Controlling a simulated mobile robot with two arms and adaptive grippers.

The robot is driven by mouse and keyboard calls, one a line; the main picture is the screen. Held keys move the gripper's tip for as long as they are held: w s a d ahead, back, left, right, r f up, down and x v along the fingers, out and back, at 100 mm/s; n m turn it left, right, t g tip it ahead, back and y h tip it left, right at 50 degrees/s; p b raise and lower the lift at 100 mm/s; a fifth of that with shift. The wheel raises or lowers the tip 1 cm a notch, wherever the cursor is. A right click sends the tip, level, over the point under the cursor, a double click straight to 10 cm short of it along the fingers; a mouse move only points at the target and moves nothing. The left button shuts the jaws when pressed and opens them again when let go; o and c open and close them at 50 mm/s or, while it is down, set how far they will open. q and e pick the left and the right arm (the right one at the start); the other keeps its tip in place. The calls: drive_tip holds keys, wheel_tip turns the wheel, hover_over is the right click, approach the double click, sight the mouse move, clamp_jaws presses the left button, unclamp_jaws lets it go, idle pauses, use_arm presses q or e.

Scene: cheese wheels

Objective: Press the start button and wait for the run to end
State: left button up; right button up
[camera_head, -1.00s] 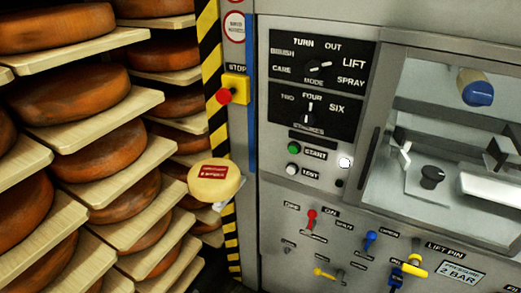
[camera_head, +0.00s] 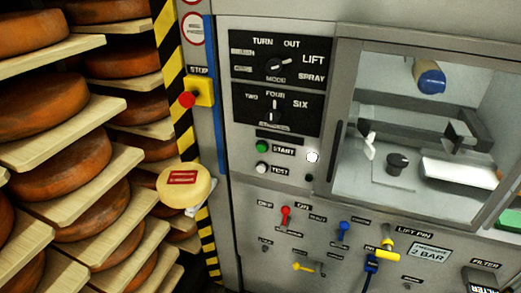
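The green start button (camera_head: 262,146) is on the grey machine's front panel, left of the START label. A white test button (camera_head: 262,170) is just below it. A round white lamp (camera_head: 312,157) to the right looks bright. Above are the mode knob (camera_head: 273,63), its pointer to the right, and the strokes knob (camera_head: 273,115), its pointer upward near FOUR. The chamber (camera_head: 420,130) at the right holds a blue-tipped cylinder (camera_head: 429,77), a dark knob (camera_head: 398,161) and a white block (camera_head: 459,171). Neither gripper is in view, and nothing touches the start button.
A red stop button (camera_head: 188,99) on a yellow box is left of the panel. A yellow cheese-like disc (camera_head: 184,184) with a red label is below it. Wooden shelves (camera_head: 62,132) with brown cheese wheels fill the left. Coloured levers, including a red one (camera_head: 285,214), are low on the machine.

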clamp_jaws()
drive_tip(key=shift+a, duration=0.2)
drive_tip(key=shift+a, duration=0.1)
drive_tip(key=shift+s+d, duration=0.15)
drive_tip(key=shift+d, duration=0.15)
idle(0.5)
